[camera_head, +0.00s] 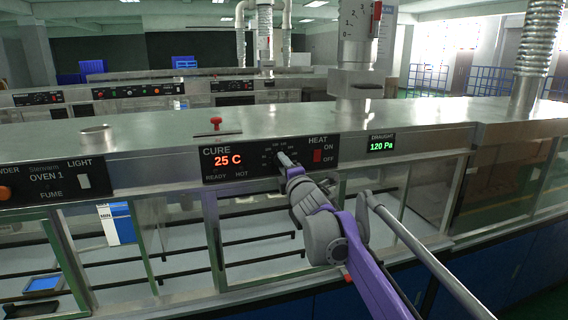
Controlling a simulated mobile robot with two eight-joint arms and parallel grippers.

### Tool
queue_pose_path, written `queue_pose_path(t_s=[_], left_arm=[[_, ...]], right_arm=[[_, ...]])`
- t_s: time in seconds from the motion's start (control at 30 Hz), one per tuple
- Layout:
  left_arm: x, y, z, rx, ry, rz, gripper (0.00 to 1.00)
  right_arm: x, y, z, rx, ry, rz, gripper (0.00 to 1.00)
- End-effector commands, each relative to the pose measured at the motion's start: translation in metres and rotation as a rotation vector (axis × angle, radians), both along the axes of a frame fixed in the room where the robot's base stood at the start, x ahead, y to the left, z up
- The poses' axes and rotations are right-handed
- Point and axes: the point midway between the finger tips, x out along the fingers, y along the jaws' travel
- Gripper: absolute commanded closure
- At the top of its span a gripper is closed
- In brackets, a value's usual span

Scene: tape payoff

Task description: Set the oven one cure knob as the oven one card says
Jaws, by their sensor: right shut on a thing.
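The oven one cure panel (250,169) is a black strip on the front of the metal hood. Its red cure display (228,160) reads 25 C. The cure knob sits among small dial numbers right of the display and is mostly hidden by my right gripper. My right gripper (284,160) comes in from the lower right and is shut on the knob. The knob's setting cannot be read. A card for oven one cannot be made out for certain. My left gripper is not in view.
A red heat switch (317,155) is just right of my gripper. A draught display (382,145) reads 120 Pa. A grey bar (430,255) slants beside my right arm. A red-topped plunger (216,122) stands above the panel. Glass fronts (255,225) lie below.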

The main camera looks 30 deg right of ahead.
Motion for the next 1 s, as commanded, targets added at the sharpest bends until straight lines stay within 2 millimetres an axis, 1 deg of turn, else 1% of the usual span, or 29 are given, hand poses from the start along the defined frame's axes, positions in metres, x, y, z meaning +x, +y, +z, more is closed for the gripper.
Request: queue_pose_path(t_s=[0.2, 0.5, 0.7, 1.0], left_arm=[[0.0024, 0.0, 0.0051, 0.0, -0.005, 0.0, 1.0], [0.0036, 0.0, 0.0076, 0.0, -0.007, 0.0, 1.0], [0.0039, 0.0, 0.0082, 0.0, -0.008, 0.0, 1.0], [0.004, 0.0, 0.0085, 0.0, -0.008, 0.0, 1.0]], right_arm=[[0.0003, 0.0006, 0.0015, 0.186, -0.047, 0.001, 1.0], [0.0003, 0.0006, 0.0008, 0.377, -0.092, 0.001, 1.0], [0.0002, 0.0006, 0.0007, 0.448, -0.108, 0.0, 1.0], [0.0002, 0.0006, 0.0006, 0.478, -0.116, 0.0, 1.0]])
